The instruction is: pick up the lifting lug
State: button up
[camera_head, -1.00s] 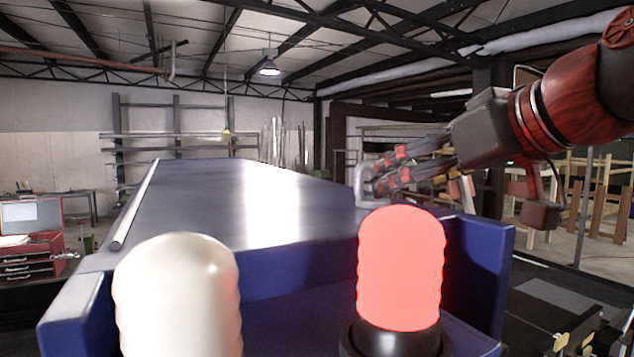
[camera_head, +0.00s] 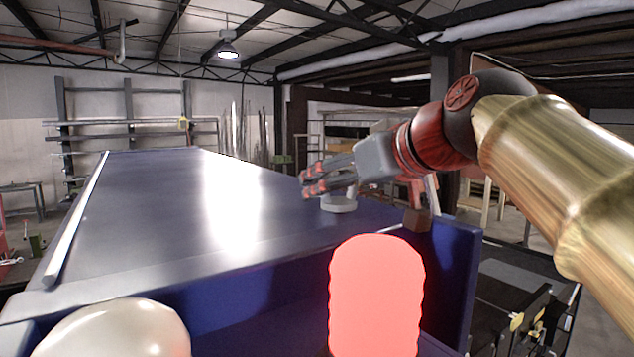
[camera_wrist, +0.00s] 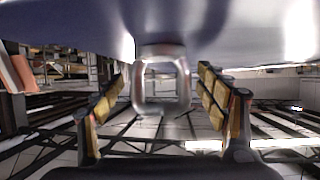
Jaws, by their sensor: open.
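The lifting lug (camera_wrist: 160,51) is a grey metal loop standing on the blue conveyor (camera_head: 150,210). In the wrist view, which looks upside down, it sits centred between my two finger tips, with a gap on each side. In the head view, only the pale lower part of the lug (camera_head: 338,204) shows below my gripper; my fingers and hand hide the rest. My gripper (camera_head: 312,183) is open and low over the conveyor's right side, its fingers pointing left at the lug's height. It also shows in the wrist view (camera_wrist: 163,72), empty.
A lit red beacon (camera_head: 376,295) and a white rounded lamp (camera_head: 112,330) stand at the conveyor's near end. A metal rail (camera_head: 78,215) runs along its left edge. A blue side plate (camera_head: 452,270) rises at the near right. The conveyor's middle is clear.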

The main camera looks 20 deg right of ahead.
jog(key=shift+s, duration=0.1)
jog(key=shift+c, duration=0.2)
jog(key=shift+c, duration=1.2)
jog(key=c, duration=1.2)
jog(key=shift+r, duration=0.1)
jog(key=shift+c, duration=0.6)
jog(key=shift+r, duration=0.1)
